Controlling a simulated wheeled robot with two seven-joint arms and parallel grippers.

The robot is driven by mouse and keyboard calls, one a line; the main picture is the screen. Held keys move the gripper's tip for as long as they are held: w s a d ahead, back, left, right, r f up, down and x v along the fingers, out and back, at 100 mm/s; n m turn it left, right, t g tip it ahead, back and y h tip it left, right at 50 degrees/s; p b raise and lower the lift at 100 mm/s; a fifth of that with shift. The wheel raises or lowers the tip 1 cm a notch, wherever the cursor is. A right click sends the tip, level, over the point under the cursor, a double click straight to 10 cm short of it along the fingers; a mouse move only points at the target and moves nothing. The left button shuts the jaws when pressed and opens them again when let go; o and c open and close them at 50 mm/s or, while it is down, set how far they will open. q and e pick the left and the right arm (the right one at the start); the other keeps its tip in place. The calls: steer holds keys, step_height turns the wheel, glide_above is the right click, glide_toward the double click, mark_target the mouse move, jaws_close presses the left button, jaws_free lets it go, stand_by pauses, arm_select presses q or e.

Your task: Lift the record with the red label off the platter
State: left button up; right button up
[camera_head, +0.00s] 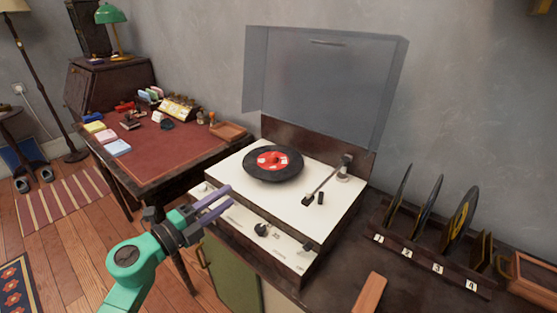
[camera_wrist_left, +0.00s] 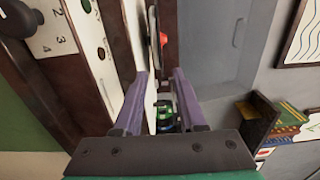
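The black record with the red label (camera_head: 273,163) lies flat on the platter of the white turntable (camera_head: 315,210), covering most of the platter. In the left wrist view the record (camera_wrist_left: 152,32) shows nearly edge-on, beyond the fingertips, with red at its middle. My left gripper (camera_head: 226,194) is at the turntable's front left edge, short of the record and apart from it. In the left wrist view its two purple fingers (camera_wrist_left: 161,74) stand apart with nothing gripped. My right gripper is in neither view.
The tonearm (camera_head: 327,182) rests to the right of the record. The clear lid (camera_head: 325,80) stands open behind. A numbered rack (camera_head: 425,258) holds several records at right, near a wooden block (camera_head: 369,293). A red-topped desk (camera_head: 165,150) stands at left.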

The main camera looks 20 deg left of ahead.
mark_target(248, 191)
arm_select(q)
steer(key=x, duration=0.6)
steer(key=p+x, duration=0.1)
steer(key=x, duration=0.2)
steer(key=shift+w+a, duration=0.1)
steer(key=shift+a, duration=0.3)
jaws_close()
stand_by(0.6)
